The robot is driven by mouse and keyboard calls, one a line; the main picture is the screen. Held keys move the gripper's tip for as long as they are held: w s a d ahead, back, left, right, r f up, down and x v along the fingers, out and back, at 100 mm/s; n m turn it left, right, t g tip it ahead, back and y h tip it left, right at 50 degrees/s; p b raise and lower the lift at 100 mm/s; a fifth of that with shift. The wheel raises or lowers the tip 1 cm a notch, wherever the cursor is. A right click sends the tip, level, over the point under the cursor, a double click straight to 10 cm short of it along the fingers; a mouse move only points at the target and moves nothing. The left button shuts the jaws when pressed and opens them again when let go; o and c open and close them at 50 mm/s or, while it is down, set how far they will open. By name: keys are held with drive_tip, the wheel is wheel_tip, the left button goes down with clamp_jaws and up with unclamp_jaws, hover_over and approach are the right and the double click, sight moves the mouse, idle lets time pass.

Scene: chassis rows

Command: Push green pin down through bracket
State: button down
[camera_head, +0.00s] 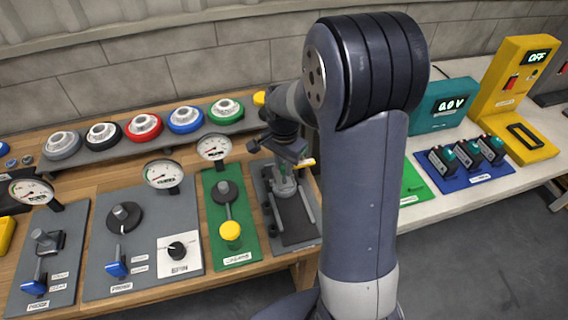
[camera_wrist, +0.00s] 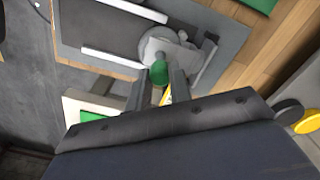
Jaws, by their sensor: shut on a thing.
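The green pin (camera_wrist: 159,72) shows in the wrist view between my gripper's (camera_wrist: 159,82) two fingertips, which are shut on it. The pin sits at the edge of a light grey bracket (camera_wrist: 176,47) on a grey plate. In the head view my gripper (camera_head: 284,166) is over the bracket (camera_head: 284,187) on the dark grey station plate, and a bit of green shows at the fingers. The fingers hide the pin's lower part, so I cannot tell how deep it sits in the bracket.
Dial gauges (camera_head: 214,148) and a row of coloured wheels (camera_head: 185,119) stand behind and left. Right of my arm are a blue plate (camera_head: 470,178) and a yellow panel (camera_head: 519,137).

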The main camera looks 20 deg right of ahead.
drive_tip(key=shift+f, duration=0.25)
drive_tip(key=shift+f+b, duration=1.35)
drive_tip(key=shift+f, duration=0.3)
drive_tip(key=c, duration=1.2)
unclamp_jaws()
drive_tip(key=shift+r, duration=0.1)
wheel_tip(320, 180, up, 11)
drive_tip(key=shift+f, duration=0.1)
